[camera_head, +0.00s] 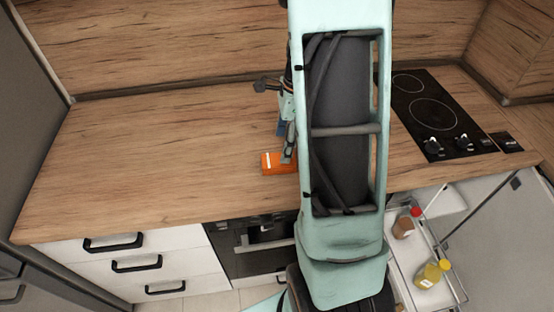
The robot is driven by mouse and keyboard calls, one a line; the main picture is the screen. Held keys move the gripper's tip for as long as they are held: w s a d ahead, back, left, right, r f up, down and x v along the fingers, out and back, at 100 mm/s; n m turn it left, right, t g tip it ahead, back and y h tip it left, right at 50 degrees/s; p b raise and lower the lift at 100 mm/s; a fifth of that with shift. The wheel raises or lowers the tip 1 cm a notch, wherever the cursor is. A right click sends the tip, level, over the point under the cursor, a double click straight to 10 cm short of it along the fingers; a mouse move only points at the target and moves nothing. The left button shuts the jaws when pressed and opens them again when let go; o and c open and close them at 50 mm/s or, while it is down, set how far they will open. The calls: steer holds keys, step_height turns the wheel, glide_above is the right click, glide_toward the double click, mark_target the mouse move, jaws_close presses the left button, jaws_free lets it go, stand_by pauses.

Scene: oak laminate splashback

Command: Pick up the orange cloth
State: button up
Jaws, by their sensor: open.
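The orange cloth (273,163) lies on the wooden counter, near its front edge, just left of my arm. It looks like a small orange block with a white patch on its left part. My gripper (288,157) points down at the right part of the cloth. My arm hides most of the gripper and perhaps the right end of the cloth. The gripper is open; I cannot tell whether its fingers touch the cloth or stand around it.
The counter (150,150) is clear to the left. A black cooktop (433,112) with knobs is at the right. Below the counter are white drawers (150,262), an oven (255,245), and a pulled-out rack (415,262) holding a yellow bottle (431,274) and a brown jar (403,228).

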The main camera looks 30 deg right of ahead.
mark_target(278, 159)
steer(key=shift+w+a+f+p, duration=0.15)
steer(key=shift+f, duration=0.95)
steer(key=shift+w+a+f+p, duration=0.1)
steer(key=shift+w+f, duration=0.05)
steer(key=shift+f, duration=0.9)
steer(key=shift+w+a+f+p, duration=0.15)
steer(key=shift+f, duration=0.95)
steer(key=shift+c, duration=0.6)
steer(key=c, duration=1.1)
steer(key=shift+r, duration=0.15)
